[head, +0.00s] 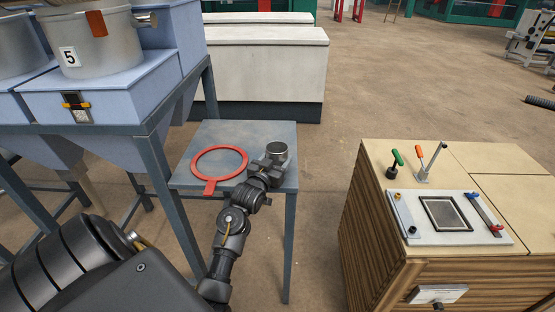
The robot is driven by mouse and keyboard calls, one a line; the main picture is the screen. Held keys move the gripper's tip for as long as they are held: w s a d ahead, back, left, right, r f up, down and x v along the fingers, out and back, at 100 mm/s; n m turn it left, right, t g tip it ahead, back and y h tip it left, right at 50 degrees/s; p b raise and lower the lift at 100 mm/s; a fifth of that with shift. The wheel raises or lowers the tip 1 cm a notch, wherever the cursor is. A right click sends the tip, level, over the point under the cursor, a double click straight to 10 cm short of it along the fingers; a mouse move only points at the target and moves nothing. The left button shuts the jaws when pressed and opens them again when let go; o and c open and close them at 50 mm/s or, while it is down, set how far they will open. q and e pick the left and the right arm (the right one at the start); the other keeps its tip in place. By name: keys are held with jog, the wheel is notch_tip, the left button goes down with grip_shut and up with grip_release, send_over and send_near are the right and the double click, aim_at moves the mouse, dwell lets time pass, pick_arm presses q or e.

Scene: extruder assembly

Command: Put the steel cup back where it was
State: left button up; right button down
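The steel cup (278,149) is a small grey metal cup, upright, near the right edge of the small grey-blue table (240,134). My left gripper (268,166) is right at the near left side of the cup, and the arm comes up from below. The fingers are small and dark here, so I cannot tell whether they are shut on the cup. I also cannot tell whether the cup's base touches the tabletop. A red ring (196,162) with a tab lies flat on the table, left of the cup, and nothing is inside it. My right gripper is out of view.
A blue hopper frame (110,88) with large steel pots, one labelled 5 (70,57), stands on the left. A white-topped counter (265,55) is behind the table. A wooden cabinet (385,255) with a tool panel (412,228) stands on the right. Open floor separates table and cabinet.

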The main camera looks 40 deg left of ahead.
pick_arm(q)
jog(key=o, duration=0.4)
jog(key=shift+r, duration=0.15)
jog(key=shift+b+v, duration=1)
jog(key=shift+v, duration=5)
